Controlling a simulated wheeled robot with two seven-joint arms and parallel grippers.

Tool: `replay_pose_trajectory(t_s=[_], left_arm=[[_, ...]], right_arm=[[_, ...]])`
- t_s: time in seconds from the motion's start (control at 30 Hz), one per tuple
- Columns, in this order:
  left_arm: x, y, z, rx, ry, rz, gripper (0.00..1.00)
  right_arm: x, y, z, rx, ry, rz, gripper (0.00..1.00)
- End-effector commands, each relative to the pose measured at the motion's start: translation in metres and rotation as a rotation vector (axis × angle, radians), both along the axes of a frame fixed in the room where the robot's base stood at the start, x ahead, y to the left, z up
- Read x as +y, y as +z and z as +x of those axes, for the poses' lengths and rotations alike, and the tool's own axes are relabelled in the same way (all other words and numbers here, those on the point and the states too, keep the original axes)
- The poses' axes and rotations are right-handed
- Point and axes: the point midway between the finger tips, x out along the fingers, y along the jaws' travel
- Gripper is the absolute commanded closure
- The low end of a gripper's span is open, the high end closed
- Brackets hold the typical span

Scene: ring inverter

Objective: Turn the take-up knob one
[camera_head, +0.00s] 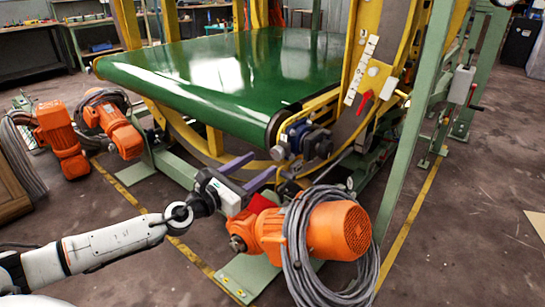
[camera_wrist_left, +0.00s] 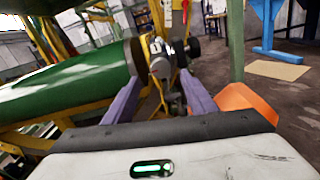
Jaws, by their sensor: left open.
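A dark, blue-sided bearing block (camera_head: 300,135) sits at the near end of the green belt's roller. A round dark knob-like part (camera_head: 323,149) shows at its right side; I cannot tell for certain that this is the take-up knob. In the left wrist view, grey and black round parts (camera_wrist_left: 162,66) show just beyond my fingertips. My left gripper (camera_head: 266,162) has two purple fingers spread apart, with nothing seen held. It is just left of and below the bearing block, pointing toward it. My right gripper is not in view.
The green belt (camera_head: 225,65) runs back inside a yellow ring frame (camera_head: 385,45). An orange motor (camera_head: 338,231) with coiled grey cable (camera_head: 297,250) stands close below my left gripper. A green post (camera_head: 405,130) rises at right. Open floor (camera_head: 480,225) lies farther right.

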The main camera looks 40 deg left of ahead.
Motion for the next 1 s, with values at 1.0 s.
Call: replay_pose_trajectory(t_s=[1.0], left_arm=[[-0.006,-0.001,0.066,0.001,-0.001,-0.004,0.69]], right_arm=[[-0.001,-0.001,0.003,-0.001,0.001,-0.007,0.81]])
